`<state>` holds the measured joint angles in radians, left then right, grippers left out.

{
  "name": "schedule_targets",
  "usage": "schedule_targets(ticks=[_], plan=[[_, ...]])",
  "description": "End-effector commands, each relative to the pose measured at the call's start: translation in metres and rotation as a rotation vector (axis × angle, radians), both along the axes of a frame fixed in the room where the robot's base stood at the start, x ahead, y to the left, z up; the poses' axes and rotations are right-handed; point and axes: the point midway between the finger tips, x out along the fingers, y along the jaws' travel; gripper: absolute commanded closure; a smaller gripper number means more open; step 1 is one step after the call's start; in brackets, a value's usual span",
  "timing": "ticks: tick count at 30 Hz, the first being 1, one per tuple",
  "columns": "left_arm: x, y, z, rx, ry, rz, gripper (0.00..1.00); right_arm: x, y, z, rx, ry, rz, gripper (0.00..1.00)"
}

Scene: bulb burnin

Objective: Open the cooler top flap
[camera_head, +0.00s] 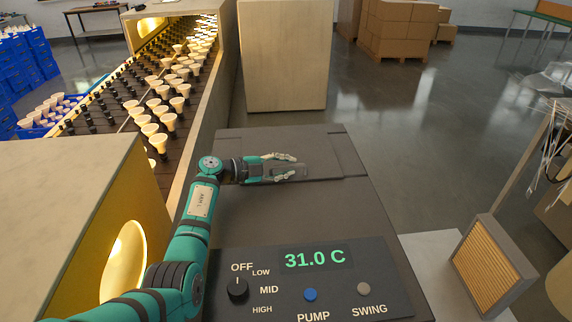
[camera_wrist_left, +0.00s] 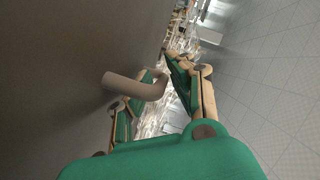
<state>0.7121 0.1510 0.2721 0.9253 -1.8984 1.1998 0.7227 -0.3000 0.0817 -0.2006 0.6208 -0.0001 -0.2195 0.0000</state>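The cooler (camera_head: 330,215) is a dark grey box below me. Its top flap (camera_head: 326,144) is a dark plate at the far end of the top, lying flat and closed. My left gripper (camera_head: 300,166) is above the flap with its fingers apart. In the left wrist view, a pale bent handle (camera_wrist_left: 134,86) stands out from the dark flap surface (camera_wrist_left: 75,60). It reaches in between the fingers of my left gripper (camera_wrist_left: 168,82). I cannot tell whether a finger touches it. My right gripper is in neither view.
The cooler's control panel (camera_head: 310,284) reads 31.0 C and has a knob (camera_head: 238,289) and two buttons. A conveyor with several bulbs (camera_head: 160,110) runs along the left. A beige cabinet (camera_head: 285,60) stands beyond the cooler. A framed filter pad (camera_head: 492,262) stands at right.

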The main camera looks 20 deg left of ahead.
Motion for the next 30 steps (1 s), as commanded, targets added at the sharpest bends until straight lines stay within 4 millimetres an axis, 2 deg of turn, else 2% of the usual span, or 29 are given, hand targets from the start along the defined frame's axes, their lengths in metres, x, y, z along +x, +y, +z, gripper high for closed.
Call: schedule_targets(ticks=[9,14,30], plan=[[0.0014,-0.0019,-0.0009,0.000,0.000,0.000,0.79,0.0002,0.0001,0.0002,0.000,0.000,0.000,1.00],[0.0013,-0.0017,-0.0009,0.000,0.000,0.000,1.00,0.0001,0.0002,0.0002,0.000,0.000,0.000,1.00],[0.0016,-0.0012,0.0033,-0.002,0.010,0.000,1.00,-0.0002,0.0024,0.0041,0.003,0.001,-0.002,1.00]])
